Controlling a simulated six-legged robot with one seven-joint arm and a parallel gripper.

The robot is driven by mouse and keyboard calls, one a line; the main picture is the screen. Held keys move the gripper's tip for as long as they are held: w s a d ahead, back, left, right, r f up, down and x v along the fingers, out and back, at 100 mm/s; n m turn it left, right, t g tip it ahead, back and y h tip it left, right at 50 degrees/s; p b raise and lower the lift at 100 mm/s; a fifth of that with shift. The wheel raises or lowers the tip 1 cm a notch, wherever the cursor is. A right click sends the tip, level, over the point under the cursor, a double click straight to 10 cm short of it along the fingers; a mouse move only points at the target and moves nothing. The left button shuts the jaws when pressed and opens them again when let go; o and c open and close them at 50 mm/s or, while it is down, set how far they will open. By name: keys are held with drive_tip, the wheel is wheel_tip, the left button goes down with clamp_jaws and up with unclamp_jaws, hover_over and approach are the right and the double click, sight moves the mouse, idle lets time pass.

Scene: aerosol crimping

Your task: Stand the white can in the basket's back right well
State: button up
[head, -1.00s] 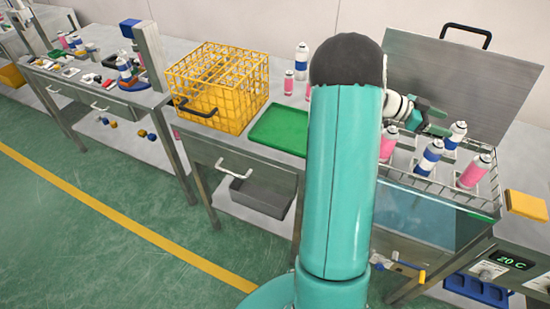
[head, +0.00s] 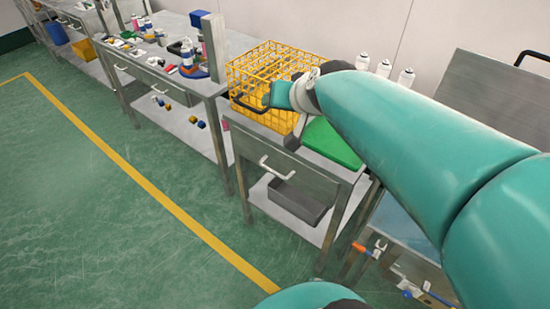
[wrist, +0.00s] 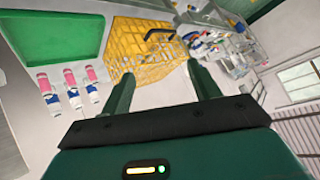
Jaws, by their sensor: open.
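The yellow wire basket (head: 240,75) stands on the bench, with its top divided into wells; it also shows in the wrist view (wrist: 125,38). The back right well is partly behind my arm, and I see no can in the basket. Three white-topped cans (head: 384,68) stand along the wall, their lower parts hidden by my arm. In the wrist view, white-and-blue cans (wrist: 74,97) stand beside pink ones (wrist: 42,80); I cannot tell which is the white can. My gripper (wrist: 161,68) is open and empty, over the basket's front side near its black handle (wrist: 160,33).
A green tray (head: 326,142) lies right of the basket, partly under my arm. A cluttered bench (head: 205,84) with an upright post stands at the left. A raised metal lid (head: 495,100) stands at the right. The green floor in front is clear.

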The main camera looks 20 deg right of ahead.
drive_tip(key=s+a+f+n+g, duration=0.2)
drive_tip(key=s+a, duration=0.1)
drive_tip(key=s, duration=0.4)
drive_tip(key=s+a+f+n+g, duration=0.2)
drive_tip(key=s+a, duration=0.1)
drive_tip(key=s, duration=0.4)
drive_tip(key=shift+s+a+f, duration=0.3)
drive_tip(key=shift+s, duration=0.1)
drive_tip(key=c, duration=0.6)
drive_tip(key=shift+o, duration=0.2)
drive_tip(key=shift+s, duration=0.15)
